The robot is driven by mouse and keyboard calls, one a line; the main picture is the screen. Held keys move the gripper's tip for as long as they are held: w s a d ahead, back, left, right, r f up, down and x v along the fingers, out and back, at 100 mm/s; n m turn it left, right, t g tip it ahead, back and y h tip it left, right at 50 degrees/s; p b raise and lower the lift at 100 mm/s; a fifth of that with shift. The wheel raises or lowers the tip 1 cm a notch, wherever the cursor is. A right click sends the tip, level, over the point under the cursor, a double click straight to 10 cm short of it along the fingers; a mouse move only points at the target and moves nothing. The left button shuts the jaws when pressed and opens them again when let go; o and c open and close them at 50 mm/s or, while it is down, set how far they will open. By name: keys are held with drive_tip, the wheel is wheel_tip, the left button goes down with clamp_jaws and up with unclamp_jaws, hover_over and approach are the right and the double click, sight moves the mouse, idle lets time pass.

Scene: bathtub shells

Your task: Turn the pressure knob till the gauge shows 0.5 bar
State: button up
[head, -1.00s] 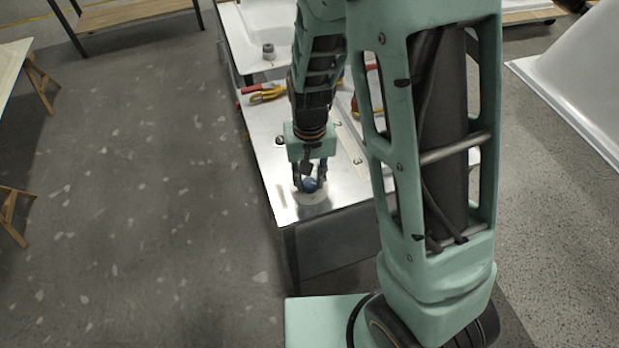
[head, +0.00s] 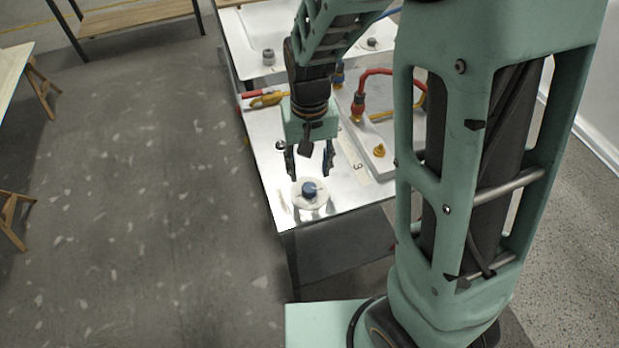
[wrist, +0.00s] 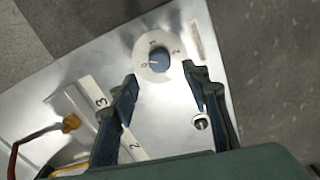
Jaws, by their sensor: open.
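The pressure knob (head: 309,190) is a small blue knob on a round pale dial plate (head: 311,205) at the near corner of the metal bench top. In the wrist view the blue knob (wrist: 159,61) sits just beyond my fingertips, with markings on the dial plate (wrist: 147,76) around it. My gripper (head: 310,175) is open and empty, raised above and behind the knob, not touching it. The fingers also show in the wrist view (wrist: 160,75), spread to either side below the knob. I cannot make out a pressure gauge.
The metal bench (head: 265,180) carries a red hose (head: 375,72), yellow fittings (head: 379,151) and yellow-handled pliers (head: 267,98). Numbered labels (wrist: 100,101) lie beside the knob. A small metal post (wrist: 200,122) stands near one finger.

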sight(310, 188)
wheel_tip(310, 188, up, 5)
drive_tip(key=shift+r, duration=0.15)
idle(0.4)
